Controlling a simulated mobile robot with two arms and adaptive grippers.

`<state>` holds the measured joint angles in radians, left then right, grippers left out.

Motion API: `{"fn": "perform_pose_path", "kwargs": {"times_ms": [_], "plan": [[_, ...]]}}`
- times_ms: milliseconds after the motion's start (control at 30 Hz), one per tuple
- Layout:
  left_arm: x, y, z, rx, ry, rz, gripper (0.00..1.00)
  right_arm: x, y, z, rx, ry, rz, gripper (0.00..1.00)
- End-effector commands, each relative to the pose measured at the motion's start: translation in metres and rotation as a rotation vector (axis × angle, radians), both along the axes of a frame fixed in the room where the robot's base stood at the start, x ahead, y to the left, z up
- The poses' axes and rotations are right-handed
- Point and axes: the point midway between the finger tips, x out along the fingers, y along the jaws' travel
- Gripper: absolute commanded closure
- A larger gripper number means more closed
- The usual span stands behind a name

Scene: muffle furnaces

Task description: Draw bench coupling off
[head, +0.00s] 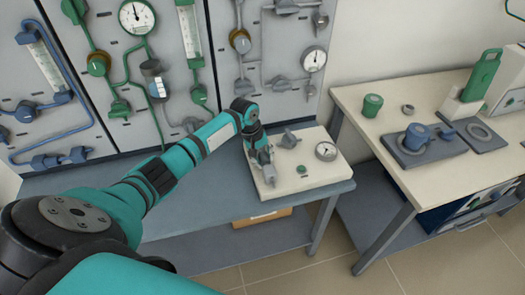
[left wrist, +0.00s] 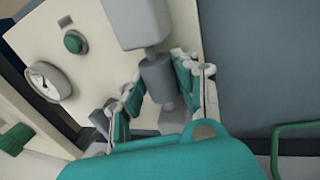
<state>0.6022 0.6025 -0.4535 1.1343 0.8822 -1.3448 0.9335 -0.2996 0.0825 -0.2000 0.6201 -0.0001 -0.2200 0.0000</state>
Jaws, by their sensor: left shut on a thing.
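The bench coupling (left wrist: 157,74) is a grey cylinder beside a grey block (left wrist: 140,22) on the cream bench panel (head: 292,185). My left gripper (head: 262,156) is over the left part of this panel. In the left wrist view its two teal-padded fingers (left wrist: 158,84) stand on either side of the coupling, shut on it. My right gripper is not in view.
The panel also carries a grey valve handle (head: 290,138), a green button (head: 301,169) and a round gauge (head: 326,151). Wall panels with pipes and gauges (head: 137,17) stand behind.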

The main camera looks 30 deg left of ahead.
Motion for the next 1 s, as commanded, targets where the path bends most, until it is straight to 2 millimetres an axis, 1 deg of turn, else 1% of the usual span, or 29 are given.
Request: {"fn": "perform_pose_path", "kwargs": {"times_ms": [33, 167, 200, 367, 400, 633, 733, 867, 1000], "plan": [[-0.002, -0.003, -0.002, -0.006, 0.006, -0.002, 1.00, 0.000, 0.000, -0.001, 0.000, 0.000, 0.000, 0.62], [-0.002, -0.003, -0.003, -0.007, 0.008, -0.003, 1.00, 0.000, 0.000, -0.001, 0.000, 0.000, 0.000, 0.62], [-0.002, -0.003, -0.003, -0.007, 0.008, -0.003, 0.68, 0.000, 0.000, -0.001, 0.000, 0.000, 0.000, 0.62], [-0.002, -0.003, -0.003, -0.006, 0.006, -0.002, 0.47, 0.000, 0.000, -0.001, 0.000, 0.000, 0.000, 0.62], [-0.001, -0.003, -0.002, -0.006, 0.006, -0.002, 0.45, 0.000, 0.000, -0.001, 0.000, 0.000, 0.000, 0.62], [-0.001, -0.002, -0.001, -0.004, 0.004, -0.002, 0.45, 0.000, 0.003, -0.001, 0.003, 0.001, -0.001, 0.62], [-0.002, 0.000, 0.004, -0.004, 0.002, -0.001, 0.45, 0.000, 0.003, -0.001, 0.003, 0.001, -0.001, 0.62], [-0.005, 0.003, 0.023, -0.004, 0.000, -0.001, 0.45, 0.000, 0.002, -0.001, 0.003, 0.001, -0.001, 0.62], [-0.011, 0.008, 0.053, -0.002, 0.000, -0.001, 0.45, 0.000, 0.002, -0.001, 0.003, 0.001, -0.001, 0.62]]}}
